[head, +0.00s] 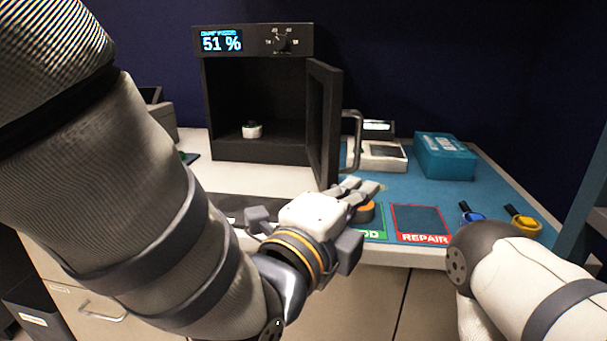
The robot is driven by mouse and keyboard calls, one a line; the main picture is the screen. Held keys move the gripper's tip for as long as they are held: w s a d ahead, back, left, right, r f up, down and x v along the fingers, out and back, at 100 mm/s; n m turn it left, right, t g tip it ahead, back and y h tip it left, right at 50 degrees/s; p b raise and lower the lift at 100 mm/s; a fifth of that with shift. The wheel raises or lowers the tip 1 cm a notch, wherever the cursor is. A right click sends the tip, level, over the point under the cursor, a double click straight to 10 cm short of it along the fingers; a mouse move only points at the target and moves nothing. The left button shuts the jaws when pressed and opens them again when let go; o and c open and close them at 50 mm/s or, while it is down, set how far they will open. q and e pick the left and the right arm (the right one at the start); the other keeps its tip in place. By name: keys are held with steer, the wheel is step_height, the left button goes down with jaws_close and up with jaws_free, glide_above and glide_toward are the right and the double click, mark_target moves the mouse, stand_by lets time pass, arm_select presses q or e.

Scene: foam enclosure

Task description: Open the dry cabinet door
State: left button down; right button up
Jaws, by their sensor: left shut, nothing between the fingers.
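The dry cabinet (213,108) is a black box at the back of the bench with a lit display reading 51 %. Its door (323,125) stands swung out toward me on its right side, with a grey handle (357,140) on its right face. The dark interior is open to view and holds a small white and black item (252,130). My left gripper (368,188) is shut and empty, in front of and just below the door's lower edge in the picture, apart from the handle. My right arm comes in at lower right; its gripper is out of view.
A blue mat (470,195) carries a red REPAIR square (421,224), a partly hidden green square, and an orange round item (365,212). A scale (378,155), a teal box (444,156), a blue-ended item (472,216) and a yellow-ended item (522,221) also sit there.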

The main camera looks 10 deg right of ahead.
mark_target(327, 171)
arm_select(q)
steer(key=w, duration=0.5)
steer(key=shift+w+d+f+b, duration=0.1)
steer(key=shift+w+d+b, duration=0.15)
steer(key=shift+d+b, duration=0.05)
arm_select(e)
steer(key=shift+s+f, duration=0.55)
steer(key=shift+g, duration=0.3)
